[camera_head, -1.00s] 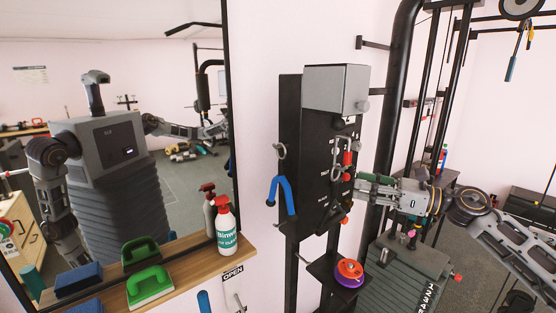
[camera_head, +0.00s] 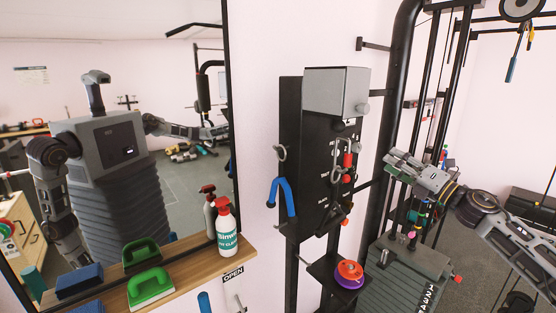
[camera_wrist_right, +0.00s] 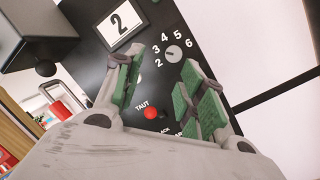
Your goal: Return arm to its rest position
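My right gripper (camera_head: 393,163) is in the head view, right of the black wall panel (camera_head: 317,160) and apart from it. Its fingers point up and left. In the right wrist view the gripper (camera_wrist_right: 160,72) has its two green-padded fingers spread, with nothing between them. Behind them is the panel face (camera_wrist_right: 150,85) with a dial, a red button and a "2" card. My left gripper does not show directly. The mirror (camera_head: 150,80) reflects my body and parts of my arms.
A grey box (camera_head: 336,90) tops the panel, with red-handled hardware (camera_head: 347,160) and a blue strap (camera_head: 281,193) on it. A spray bottle (camera_head: 226,230) and green brush (camera_head: 150,287) are on the wooden shelf (camera_head: 190,262). A black frame post (camera_head: 392,100) stands close to my right gripper.

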